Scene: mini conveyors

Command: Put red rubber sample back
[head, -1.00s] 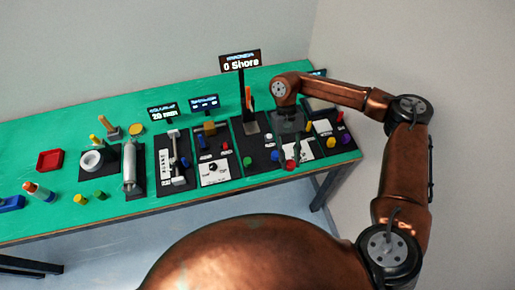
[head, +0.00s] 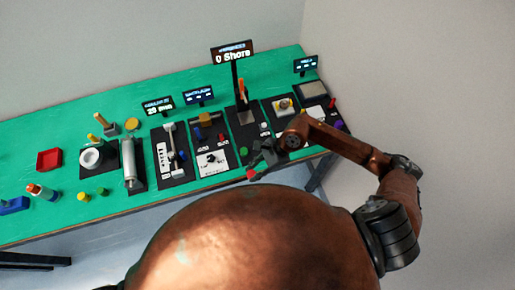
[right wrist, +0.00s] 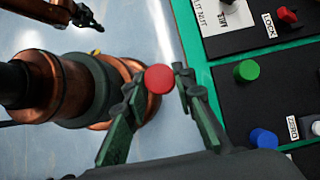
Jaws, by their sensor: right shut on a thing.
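The red rubber sample (right wrist: 158,79) is a round red disc between the fingertips of my right gripper (right wrist: 152,85) in the right wrist view. In the head view, my right gripper (head: 256,166) is shut on the sample (head: 250,174) at the table's front edge, in front of the tester with the "0 Shore" display (head: 232,53). An empty-looking red tray (head: 49,159) lies at the left of the table. Part of what looks like my left gripper (right wrist: 86,17) shows at the top left of the right wrist view; its finger state is unclear.
Several instruments on black bases stand along the green table (head: 125,205). A green button (right wrist: 246,70), a blue button (right wrist: 263,138) and a red lock knob (right wrist: 287,15) lie right of the right gripper. Small yellow and green cylinders (head: 84,197) stand front left.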

